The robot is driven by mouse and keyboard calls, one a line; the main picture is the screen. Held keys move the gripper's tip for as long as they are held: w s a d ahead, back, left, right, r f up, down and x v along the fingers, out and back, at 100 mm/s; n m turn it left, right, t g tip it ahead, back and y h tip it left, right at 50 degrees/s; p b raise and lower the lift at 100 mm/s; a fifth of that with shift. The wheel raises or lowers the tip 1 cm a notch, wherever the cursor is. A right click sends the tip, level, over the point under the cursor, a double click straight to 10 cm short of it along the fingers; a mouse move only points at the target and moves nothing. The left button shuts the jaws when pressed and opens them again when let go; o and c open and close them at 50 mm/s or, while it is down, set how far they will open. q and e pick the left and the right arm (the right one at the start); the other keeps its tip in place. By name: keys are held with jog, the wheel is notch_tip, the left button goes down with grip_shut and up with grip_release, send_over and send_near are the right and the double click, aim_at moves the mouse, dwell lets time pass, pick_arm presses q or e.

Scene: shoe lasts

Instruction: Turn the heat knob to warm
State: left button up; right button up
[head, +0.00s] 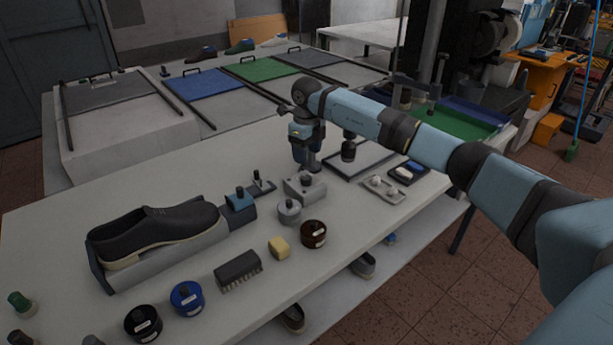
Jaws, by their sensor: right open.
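A small grey box (305,189) stands on the white workbench, just right of the picture's middle-left. A dark part on its top looks like the heat knob (307,178); it is small, and I cannot read its setting or any mark for warm. My right gripper (310,168) points down directly above this box, with its fingers close to the knob. It is open, and I cannot tell whether the fingers touch the knob or stand around it. My left gripper is not in view.
A black shoe (152,233) stands on a grey holder at the left. A small lever device (260,184), a grey tin (289,210), a brown tin (313,234), a yellow block (279,248) and a brush (238,270) stand nearby. A framed tray (368,168) lies behind.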

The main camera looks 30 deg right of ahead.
aim_at(307, 177)
notch_tip(307, 177, down, 9)
jog(key=shift+r, duration=0.2)
jog(key=c, duration=0.9)
